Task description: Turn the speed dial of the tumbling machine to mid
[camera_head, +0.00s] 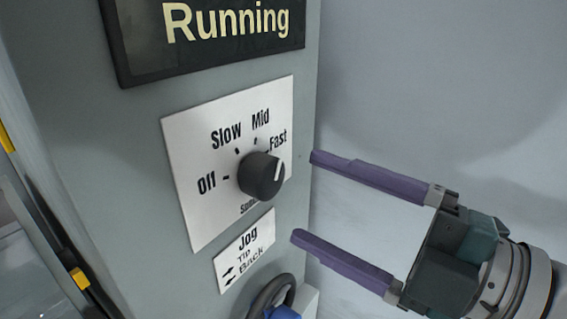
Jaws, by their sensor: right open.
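The speed dial (260,177) is a black round knob on a white label plate (205,222) on the grey machine panel. The plate reads Off, Slow, Mid and Fast around the knob. The knob's white line points up and to the right, toward the Fast mark. My right gripper (302,197) comes in from the right with its two purple fingers spread apart. Its fingertips are to the right of the knob, and nothing is between them. The left gripper is not in view.
A dark display (215,35) above the plate reads Running. Below is a smaller Jog label (244,250), with a dark ring-shaped part (268,292) and a blue piece (284,313) under it. A plain pale surface (440,80) lies to the right of the panel.

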